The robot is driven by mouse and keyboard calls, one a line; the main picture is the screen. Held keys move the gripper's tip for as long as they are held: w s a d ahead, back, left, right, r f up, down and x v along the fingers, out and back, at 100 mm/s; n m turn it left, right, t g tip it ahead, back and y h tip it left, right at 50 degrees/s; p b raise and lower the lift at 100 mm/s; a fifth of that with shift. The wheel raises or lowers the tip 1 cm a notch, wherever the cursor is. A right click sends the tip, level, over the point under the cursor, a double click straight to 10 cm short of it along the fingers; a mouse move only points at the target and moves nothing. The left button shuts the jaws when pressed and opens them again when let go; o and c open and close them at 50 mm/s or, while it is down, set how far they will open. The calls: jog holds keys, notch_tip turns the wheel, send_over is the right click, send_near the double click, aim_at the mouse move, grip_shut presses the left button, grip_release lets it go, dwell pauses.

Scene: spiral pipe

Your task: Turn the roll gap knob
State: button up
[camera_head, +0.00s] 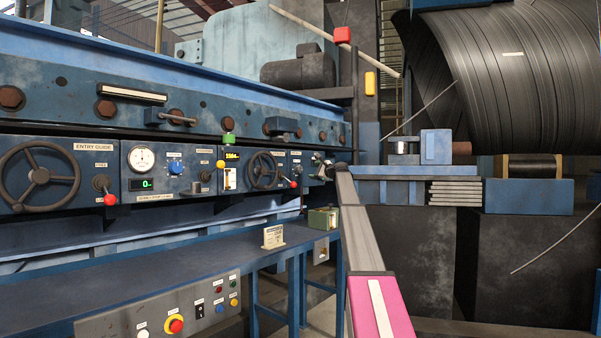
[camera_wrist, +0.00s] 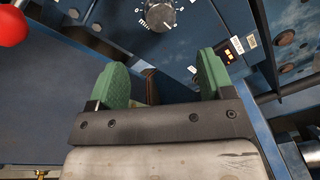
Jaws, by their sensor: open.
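A round dark knob (camera_wrist: 160,15) with a marked scale around it is at the top of the wrist view, on a blue panel. It is partly cut off by the picture edge, and no label naming it is readable. My gripper (camera_wrist: 162,78) has two green finger pads, spread apart with nothing held between them. The knob lies beyond the fingertips, apart from them. In the head view my gripper (camera_head: 320,166) is at the right end of the control panel, small and partly merged with the panel, so its distance to the knob is unclear.
A red ball handle (camera_wrist: 12,25) is close at the upper left in the wrist view. Handwheels (camera_head: 38,176), a blue knob (camera_head: 175,167) and levers line the panel. A blue bench (camera_head: 130,285) stands below, with a small green box (camera_head: 322,218) at its right end.

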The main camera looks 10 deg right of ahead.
aim_at(301, 170)
jog(key=x, duration=1)
jog(key=shift+w+a, duration=0.2)
jog(key=shift+w, duration=0.15)
jog(key=c, duration=0.9)
